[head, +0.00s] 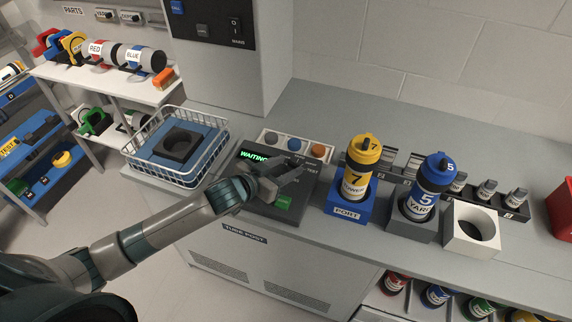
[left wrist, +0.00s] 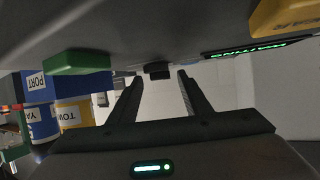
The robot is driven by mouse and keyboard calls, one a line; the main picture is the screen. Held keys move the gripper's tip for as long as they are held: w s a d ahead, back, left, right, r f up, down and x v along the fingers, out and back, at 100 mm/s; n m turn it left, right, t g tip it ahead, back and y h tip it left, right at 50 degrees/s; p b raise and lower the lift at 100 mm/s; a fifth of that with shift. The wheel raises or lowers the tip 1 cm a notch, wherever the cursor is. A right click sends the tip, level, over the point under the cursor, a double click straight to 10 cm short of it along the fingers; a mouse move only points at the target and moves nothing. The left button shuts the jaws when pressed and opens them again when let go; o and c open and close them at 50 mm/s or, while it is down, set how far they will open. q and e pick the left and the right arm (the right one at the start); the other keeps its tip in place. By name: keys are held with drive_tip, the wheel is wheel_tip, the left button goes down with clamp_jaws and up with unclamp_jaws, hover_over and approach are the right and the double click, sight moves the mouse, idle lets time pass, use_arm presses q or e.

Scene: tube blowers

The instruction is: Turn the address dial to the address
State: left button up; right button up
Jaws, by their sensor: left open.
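The control console (head: 245,205) stands on the counter with a lit green display reading WAITING (head: 254,156) and a green button (head: 284,202). My left gripper (head: 290,172) is over the console, its fingers open and pointing right in the head view. The left wrist view shows the two open fingers (left wrist: 158,90) with a small dark knob (left wrist: 159,71), probably the address dial, beyond and between the tips, apart from both. In the head view the gripper hides the dial, and its setting cannot be read. My right gripper is not in view.
A wire basket (head: 221,153) stands left of the console. Behind it is a panel with grey, blue and orange round parts (head: 293,144). On the right are a yellow tube 7 (head: 358,170) in a blue PORT holder (head: 346,211), a blue tube 5 (head: 427,185) and an empty white holder (head: 460,243).

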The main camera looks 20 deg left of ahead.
use_arm(q)
drive_tip(key=shift+w, duration=0.1)
drive_tip(key=shift+c, duration=0.6)
drive_tip(key=c, duration=0.7)
drive_tip(key=shift+c, duration=0.2)
